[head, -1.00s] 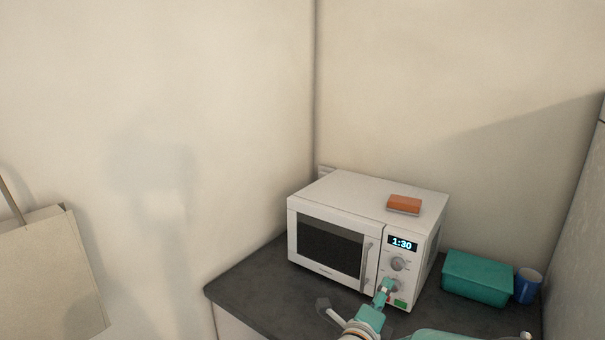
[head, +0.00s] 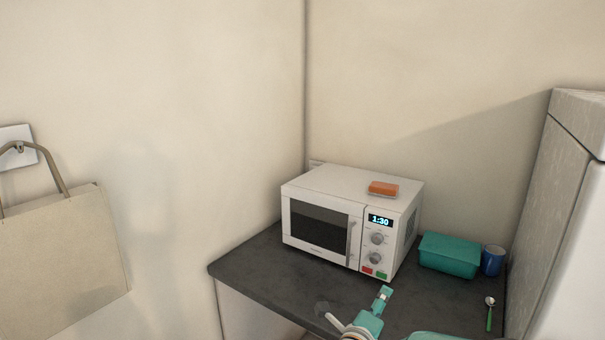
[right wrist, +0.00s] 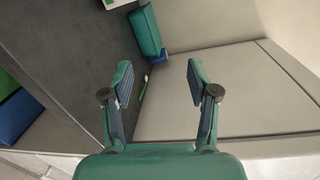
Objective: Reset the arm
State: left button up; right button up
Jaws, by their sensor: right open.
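My right gripper (head: 384,296) is in front of the microwave (head: 322,232), apart from it, above the dark counter. In the right wrist view my right gripper (right wrist: 160,80) has its two fingers spread wide with nothing between them. The microwave is white, its door is shut and its display reads 1:30. Two knobs and a red and a green button show on its panel. My left gripper is not in view.
An orange sponge-like block (head: 383,188) lies on the microwave. A teal box (head: 449,255), a blue cup (head: 493,260) and a green-handled spoon (head: 489,314) are on the counter (head: 262,278) at right. A tall grey cabinet or fridge (head: 562,210) stands far right. A bag (head: 62,262) hangs at left.

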jog(key=s+d+f+m+g+y+b, duration=0.1)
jog(key=s+d+f+m+g, duration=0.2)
jog(key=f, duration=0.7)
jog(key=s+d+f+m+g+y+b, duration=0.1)
jog(key=s+f+m+g, duration=0.35)
jog(key=f, duration=0.55)
pick_arm(q)
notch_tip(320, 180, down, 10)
jog(key=b, duration=0.7)
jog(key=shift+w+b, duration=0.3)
jog(key=shift+b, duration=0.05)
pick_arm(e)
jog(key=s+a+f+n+g+y, duration=0.3)
jog(key=s+f+n, duration=0.9)
jog(key=n, duration=0.4)
jog(key=s+a+f+n+g+y, duration=0.3)
jog(key=s+a+f+n+y, duration=0.2)
jog(key=s+f+n, duration=0.7)
jog(key=s+n+y, duration=0.1)
jog(key=n+y, duration=0.1)
jog(key=n, duration=0.2)
jog(key=shift+s+a+y, duration=0.2)
jog(key=shift+s+y, duration=0.05)
jog(key=shift+y, duration=0.05)
jog(key=shift+n, duration=0.25)
